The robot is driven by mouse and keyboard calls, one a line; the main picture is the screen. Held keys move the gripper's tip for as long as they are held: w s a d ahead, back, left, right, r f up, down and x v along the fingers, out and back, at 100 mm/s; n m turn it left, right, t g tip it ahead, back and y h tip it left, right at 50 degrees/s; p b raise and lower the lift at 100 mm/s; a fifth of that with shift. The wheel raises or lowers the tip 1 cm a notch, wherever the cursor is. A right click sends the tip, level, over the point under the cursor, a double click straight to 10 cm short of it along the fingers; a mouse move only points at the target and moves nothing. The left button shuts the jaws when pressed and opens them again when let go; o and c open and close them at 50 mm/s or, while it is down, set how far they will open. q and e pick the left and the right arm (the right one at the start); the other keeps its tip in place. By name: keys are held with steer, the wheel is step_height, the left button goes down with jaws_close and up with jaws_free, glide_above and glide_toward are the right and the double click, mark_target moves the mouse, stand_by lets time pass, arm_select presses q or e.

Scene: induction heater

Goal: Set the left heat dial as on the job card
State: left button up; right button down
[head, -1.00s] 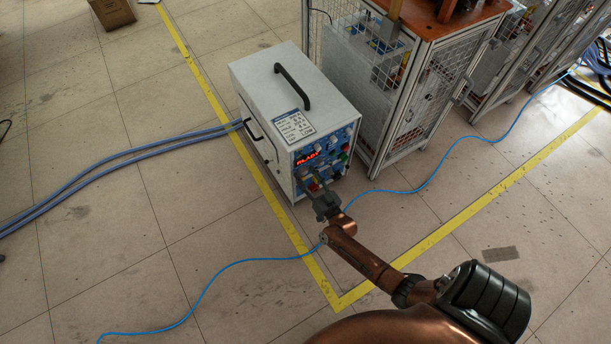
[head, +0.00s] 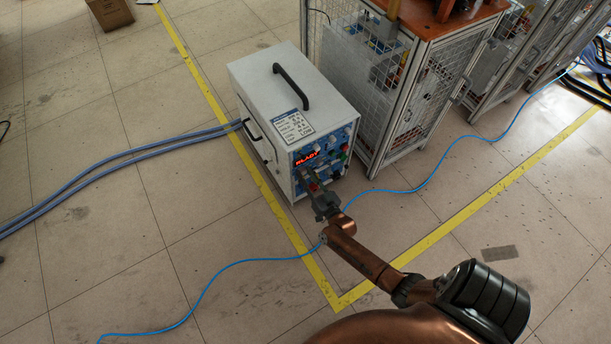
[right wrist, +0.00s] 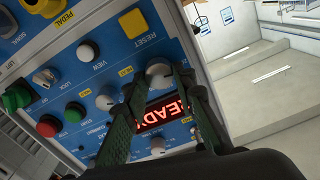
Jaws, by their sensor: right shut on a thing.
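The heater (head: 262,100) is a white box with a blue front panel and a lit red display (head: 306,158) that reads READY. The job card (head: 292,127) lies on its top near the front edge; its print is too small to read for sure. My right gripper (head: 306,178) is at the lower left of the panel. In the right wrist view, where the panel is upside down, my right gripper (right wrist: 158,80) is shut on a pale round dial (right wrist: 158,73), the left heat dial. Its pointer is partly hidden by the fingers. My left gripper is not in view.
Several other knobs and buttons sit close by, among them another pale dial (right wrist: 105,101), a red button (right wrist: 48,125) and a yellow RESET button (right wrist: 134,22). A mesh cage (head: 400,120) stands right of the heater. Blue cable (head: 235,263) crosses the floor.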

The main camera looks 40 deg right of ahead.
steer(key=m, duration=0.6)
steer(key=shift+f, duration=0.1)
steer(key=m, duration=0.2)
steer(key=shift+s+d+m, duration=0.1)
steer(key=shift+m, duration=0.3)
steer(key=m, duration=0.3)
steer(key=shift+f+m+b, duration=0.15)
steer(key=shift+m+b, duration=0.2)
steer(key=shift+m, duration=0.05)
steer(key=m, duration=0.3)
steer(key=shift+b, duration=0.35)
steer(key=shift+f+m, duration=0.1)
steer(key=shift+m, duration=1.1)
steer(key=m+b, duration=0.1)
steer(key=m, duration=0.3)
steer(key=shift+f+b, duration=0.1)
steer(key=shift+b, duration=0.2)
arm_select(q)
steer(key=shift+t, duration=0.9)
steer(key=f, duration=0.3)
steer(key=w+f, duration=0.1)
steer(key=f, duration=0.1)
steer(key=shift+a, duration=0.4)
arm_select(e)
steer(key=shift+m, duration=0.5)
